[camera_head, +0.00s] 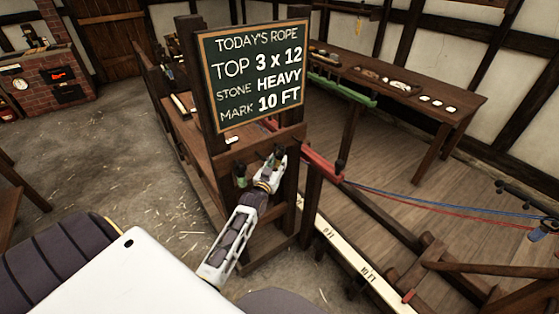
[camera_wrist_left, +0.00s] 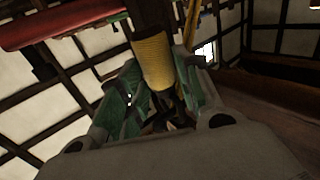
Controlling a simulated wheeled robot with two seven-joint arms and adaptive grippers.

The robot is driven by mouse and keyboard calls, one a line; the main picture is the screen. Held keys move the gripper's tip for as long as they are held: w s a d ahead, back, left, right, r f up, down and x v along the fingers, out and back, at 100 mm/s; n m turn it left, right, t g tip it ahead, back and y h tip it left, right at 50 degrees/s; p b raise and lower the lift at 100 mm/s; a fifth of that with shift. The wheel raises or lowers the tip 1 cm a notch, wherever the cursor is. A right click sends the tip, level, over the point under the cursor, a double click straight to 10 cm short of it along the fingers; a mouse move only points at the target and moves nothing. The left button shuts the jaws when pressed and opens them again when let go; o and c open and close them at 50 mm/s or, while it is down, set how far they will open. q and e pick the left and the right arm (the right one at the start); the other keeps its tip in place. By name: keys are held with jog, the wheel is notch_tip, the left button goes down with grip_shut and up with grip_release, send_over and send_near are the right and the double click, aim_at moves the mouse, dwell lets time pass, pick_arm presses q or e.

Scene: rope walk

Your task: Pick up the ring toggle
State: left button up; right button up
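My left gripper (camera_head: 260,166) is in front of the wooden post under the chalkboard; its white arm reaches up from the bottom. Dark parts show on both sides of its tip, too small to make out. In the left wrist view, my left gripper (camera_wrist_left: 156,62) has its green-padded fingers on either side of a dark rod with a yellow-wrapped end (camera_wrist_left: 153,62), perhaps the ring toggle. The end lies between the fingers. I cannot tell whether the pads touch it. No ring is clearly visible. My right gripper is not in view.
The chalkboard (camera_head: 256,76) stands just above my left gripper on a wooden bench (camera_head: 196,142). A red bar (camera_head: 322,165) juts out to the right. Open floor (camera_head: 100,150) lies left.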

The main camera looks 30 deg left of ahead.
pick_arm(q)
jog(key=shift+c, duration=0.2)
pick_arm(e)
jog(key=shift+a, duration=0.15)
pick_arm(q)
jog(key=c, duration=0.6)
jog(key=shift+c, duration=0.2)
jog(key=shift+r, duration=0.35)
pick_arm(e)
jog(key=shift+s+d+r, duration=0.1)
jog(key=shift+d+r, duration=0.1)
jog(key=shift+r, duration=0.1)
